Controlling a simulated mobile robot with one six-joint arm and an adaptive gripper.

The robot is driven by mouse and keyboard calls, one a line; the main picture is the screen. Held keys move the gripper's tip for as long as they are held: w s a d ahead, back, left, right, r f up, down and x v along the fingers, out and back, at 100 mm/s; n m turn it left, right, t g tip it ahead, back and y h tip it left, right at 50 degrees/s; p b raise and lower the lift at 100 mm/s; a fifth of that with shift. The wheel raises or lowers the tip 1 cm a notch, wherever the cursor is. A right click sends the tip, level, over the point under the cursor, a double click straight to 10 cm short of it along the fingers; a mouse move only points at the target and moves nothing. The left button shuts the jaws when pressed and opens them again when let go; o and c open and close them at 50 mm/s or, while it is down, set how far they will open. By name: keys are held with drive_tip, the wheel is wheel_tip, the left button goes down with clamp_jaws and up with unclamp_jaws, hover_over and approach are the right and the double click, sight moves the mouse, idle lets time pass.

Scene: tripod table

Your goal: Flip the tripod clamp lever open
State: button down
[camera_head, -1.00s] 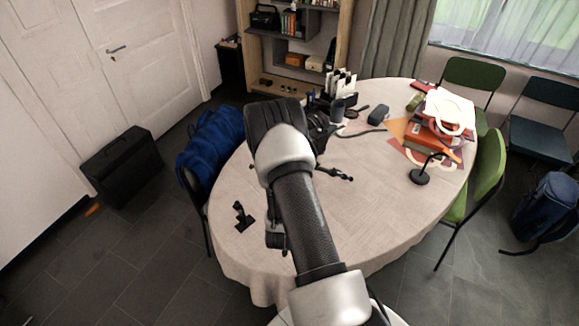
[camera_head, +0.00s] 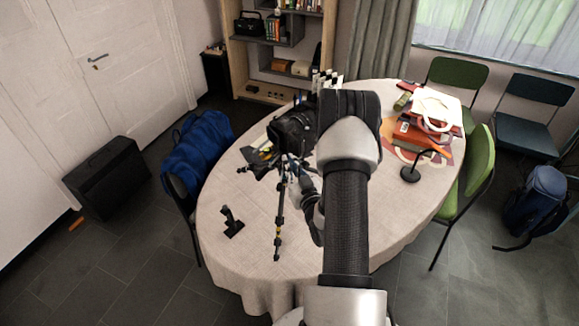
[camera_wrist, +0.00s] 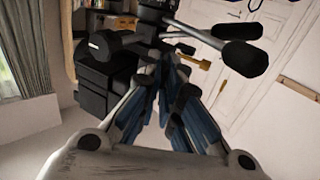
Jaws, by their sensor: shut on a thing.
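A dark tripod (camera_head: 279,215) stands on the round table, with a handle pointing left from its head. My gripper (camera_head: 293,176) is low at the right side of the tripod. In the wrist view, its blue-padded fingers (camera_wrist: 160,72) reach up to the tripod's dark parts and close on one of them. I cannot make out whether this part is the clamp lever. Black tripod handles (camera_wrist: 238,52) extend to the right above the fingers. My arm hides part of the table behind it.
The table (camera_head: 240,262) also holds a black bag (camera_head: 292,130), a small black bracket-like object (camera_head: 231,222) and red books (camera_head: 420,140).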

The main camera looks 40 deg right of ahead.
drive_tip(key=c, duration=2)
unclamp_jaws()
drive_tip(key=shift+c, duration=0.2)
drive_tip(key=v, duration=1.2)
